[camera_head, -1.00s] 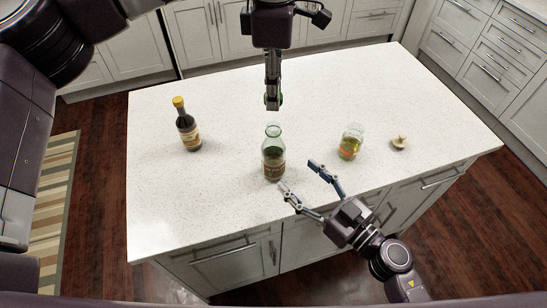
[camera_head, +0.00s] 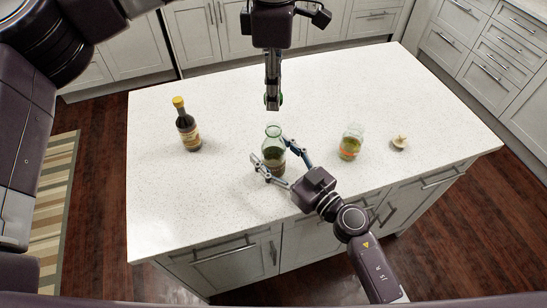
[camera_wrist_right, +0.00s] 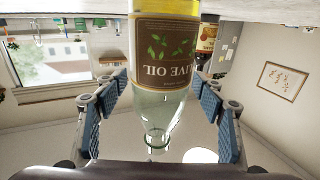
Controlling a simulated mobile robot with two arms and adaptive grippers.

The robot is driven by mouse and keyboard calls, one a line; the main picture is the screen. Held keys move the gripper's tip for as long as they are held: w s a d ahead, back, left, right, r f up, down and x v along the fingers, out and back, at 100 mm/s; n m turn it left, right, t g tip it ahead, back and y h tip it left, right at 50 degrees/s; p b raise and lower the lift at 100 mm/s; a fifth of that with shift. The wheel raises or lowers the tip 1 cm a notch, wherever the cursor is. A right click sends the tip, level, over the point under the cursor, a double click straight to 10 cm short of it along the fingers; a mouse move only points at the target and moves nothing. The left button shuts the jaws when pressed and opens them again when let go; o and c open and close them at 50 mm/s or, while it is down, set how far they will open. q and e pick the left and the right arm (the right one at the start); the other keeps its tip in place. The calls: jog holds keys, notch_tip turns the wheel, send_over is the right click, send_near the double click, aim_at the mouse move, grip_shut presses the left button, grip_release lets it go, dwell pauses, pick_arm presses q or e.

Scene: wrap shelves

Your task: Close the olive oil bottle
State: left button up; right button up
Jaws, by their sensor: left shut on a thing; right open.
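The olive oil bottle (camera_head: 274,158) stands upright and uncapped near the front edge of the counter. In the right wrist view its labelled body (camera_wrist_right: 166,55) appears upside down between my fingers. My right gripper (camera_head: 271,151) is open, with one finger on each side of the bottle; the wrist view shows gaps between pads and glass. My left gripper (camera_head: 272,103) points down above and behind the bottle's mouth. It is shut on a small green cap (camera_head: 281,98), mostly hidden by the fingers.
A dark bottle with a yellow cap (camera_head: 187,125) stands to the left on the white counter (camera_head: 190,200). An open glass jar (camera_head: 351,143) and a light stopper-like lid (camera_head: 400,142) are to the right. The back of the counter is clear.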

grip_shut()
pick_arm(q)
jog(key=shift+f, duration=2.5)
jog(key=shift+f, duration=0.9)
jog(key=shift+f, duration=0.55)
